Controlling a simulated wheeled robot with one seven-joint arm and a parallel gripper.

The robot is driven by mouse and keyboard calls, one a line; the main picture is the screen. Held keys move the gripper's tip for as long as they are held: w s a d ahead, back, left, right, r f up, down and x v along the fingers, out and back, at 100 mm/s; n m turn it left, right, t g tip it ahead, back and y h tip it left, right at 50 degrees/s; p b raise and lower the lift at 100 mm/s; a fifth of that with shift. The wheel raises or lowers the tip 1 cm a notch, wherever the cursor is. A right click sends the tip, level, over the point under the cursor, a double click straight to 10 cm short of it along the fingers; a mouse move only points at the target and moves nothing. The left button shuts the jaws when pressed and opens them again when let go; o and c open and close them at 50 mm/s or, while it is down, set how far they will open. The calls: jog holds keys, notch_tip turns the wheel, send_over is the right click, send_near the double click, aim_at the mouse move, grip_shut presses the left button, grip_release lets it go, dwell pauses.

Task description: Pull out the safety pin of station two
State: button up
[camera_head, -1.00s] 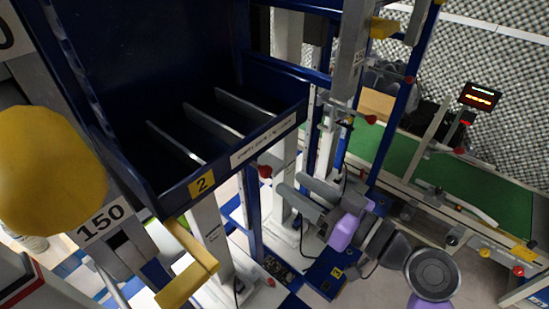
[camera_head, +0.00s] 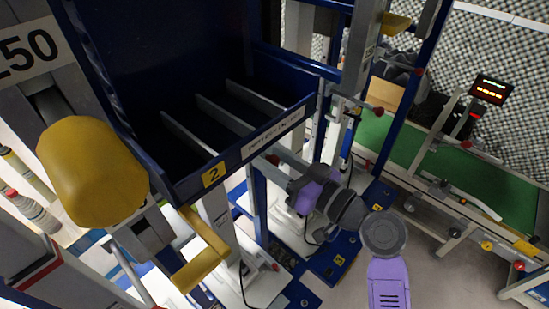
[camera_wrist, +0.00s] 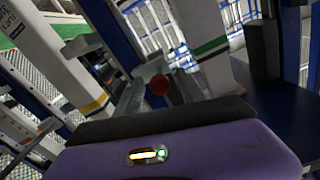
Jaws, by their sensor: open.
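Station two is a dark blue bin (camera_head: 240,150) with a yellow "2" label (camera_head: 213,173) on its front edge. A red ball knob (camera_wrist: 160,85), which looks like the safety pin's head, shows in the wrist view just beyond my purple wrist. My gripper (camera_wrist: 157,92) has its grey fingers pointing towards the knob, one on each side as far as I can see. In the head view my gripper (camera_head: 284,160) is just under the bin's front edge, at its right part. There the fingers largely hide the knob. Contact with it cannot be told.
A yellow handle (camera_head: 200,255) hangs below the bin on the left. A large yellow cylinder (camera_head: 92,172) stands at the far left. Blue posts (camera_head: 408,100) and a green conveyor (camera_head: 480,185) are on the right. Pale floor shows below the arm.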

jog(key=shift+c, duration=0.5)
grip_shut()
dwell(0.8)
